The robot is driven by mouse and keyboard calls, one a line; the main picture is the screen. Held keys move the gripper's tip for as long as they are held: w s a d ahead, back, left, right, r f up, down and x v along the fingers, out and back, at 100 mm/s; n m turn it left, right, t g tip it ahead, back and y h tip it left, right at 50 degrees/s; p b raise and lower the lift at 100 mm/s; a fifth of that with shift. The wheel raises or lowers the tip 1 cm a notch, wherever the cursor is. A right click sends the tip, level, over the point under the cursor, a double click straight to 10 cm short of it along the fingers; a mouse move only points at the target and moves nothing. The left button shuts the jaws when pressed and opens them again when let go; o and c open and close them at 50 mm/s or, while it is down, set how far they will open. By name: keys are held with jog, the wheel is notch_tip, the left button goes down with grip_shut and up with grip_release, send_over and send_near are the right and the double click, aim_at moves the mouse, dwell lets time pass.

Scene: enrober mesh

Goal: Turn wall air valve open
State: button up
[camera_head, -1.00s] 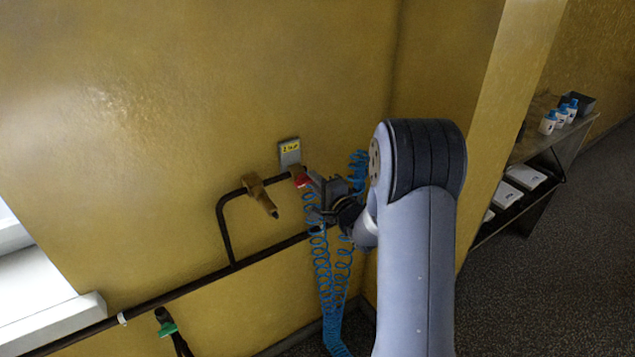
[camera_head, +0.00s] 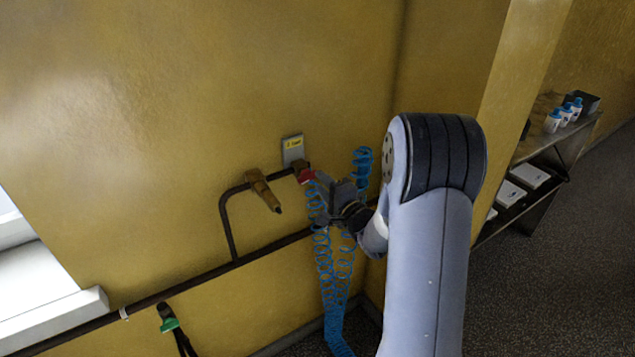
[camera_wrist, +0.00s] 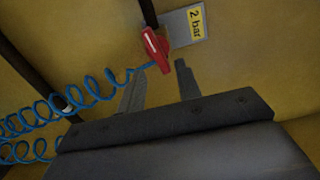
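The wall air valve has a red handle (camera_head: 307,177) at the end of a dark pipe, below a label plate (camera_head: 293,150). In the wrist view the red handle (camera_wrist: 155,49) sits just beyond the fingertips, nearer the left finger, with the yellow "2 bar" label (camera_wrist: 195,19) to its upper right. My gripper (camera_head: 322,183) is close to the valve; in the wrist view my gripper (camera_wrist: 157,70) has its two fingers apart with nothing between them. Whether the left finger touches the handle I cannot tell.
A blue coiled hose (camera_head: 325,262) hangs at the valve and beside my gripper. A brass-coloured fitting (camera_head: 262,190) is on the pipe (camera_head: 226,225) to the left. A green-handled fitting (camera_head: 169,325) is lower left. A shelf with bottles (camera_head: 552,122) stands right.

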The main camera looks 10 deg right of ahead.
jog(key=b+v, duration=0.1)
jog(key=v, duration=0.6)
jog(key=shift+s, duration=0.35)
